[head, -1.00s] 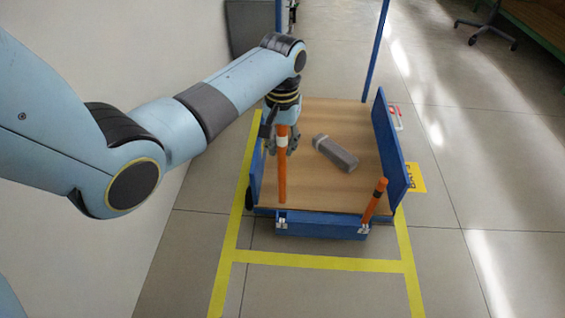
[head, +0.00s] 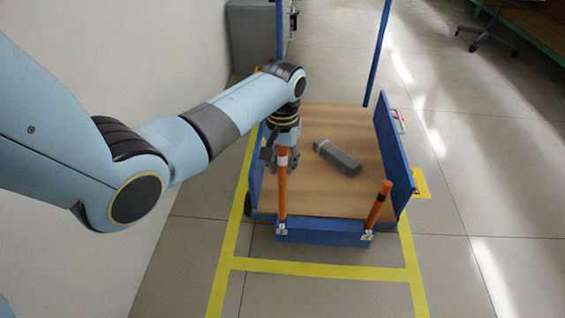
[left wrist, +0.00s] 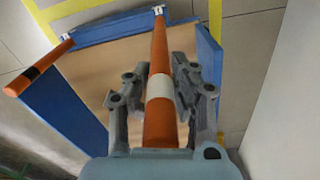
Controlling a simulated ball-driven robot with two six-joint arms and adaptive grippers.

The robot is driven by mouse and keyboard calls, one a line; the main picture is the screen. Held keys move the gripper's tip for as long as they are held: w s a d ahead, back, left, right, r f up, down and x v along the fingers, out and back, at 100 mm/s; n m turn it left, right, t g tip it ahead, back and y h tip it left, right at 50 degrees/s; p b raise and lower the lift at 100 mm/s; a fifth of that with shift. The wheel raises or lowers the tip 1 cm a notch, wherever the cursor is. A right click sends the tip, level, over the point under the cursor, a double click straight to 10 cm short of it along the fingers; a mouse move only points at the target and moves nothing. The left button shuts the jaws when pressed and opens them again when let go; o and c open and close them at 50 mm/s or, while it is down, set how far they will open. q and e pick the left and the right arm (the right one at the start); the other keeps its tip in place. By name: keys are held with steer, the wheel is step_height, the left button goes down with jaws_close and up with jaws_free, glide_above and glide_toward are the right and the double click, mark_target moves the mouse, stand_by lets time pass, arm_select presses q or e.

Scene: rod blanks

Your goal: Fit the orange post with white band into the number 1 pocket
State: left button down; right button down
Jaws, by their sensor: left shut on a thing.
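My left gripper (head: 281,158) is shut on the orange post with white band (head: 283,188), just around the band. The post stands close to upright, and it also shows in the left wrist view (left wrist: 158,50) between the fingers. Its lower end is at the blue front rail (head: 320,231) of the cart, by the number 1 label (head: 282,229). The pocket opening is hidden, so I cannot tell whether the end is inside it or just above. My right gripper is not in view.
A second orange post with a black band (head: 378,205) stands tilted at the rail's number 2 end. A grey block (head: 337,158) lies on the wooden cart deck (head: 325,195). Blue side panels (head: 396,155) and uprights bound the cart. Yellow tape marks the floor.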

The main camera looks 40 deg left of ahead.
arm_select(q)
steer(key=shift+f, duration=0.55)
steer(key=c, duration=1.1)
jaws_free()
steer(key=shift+c, duration=0.2)
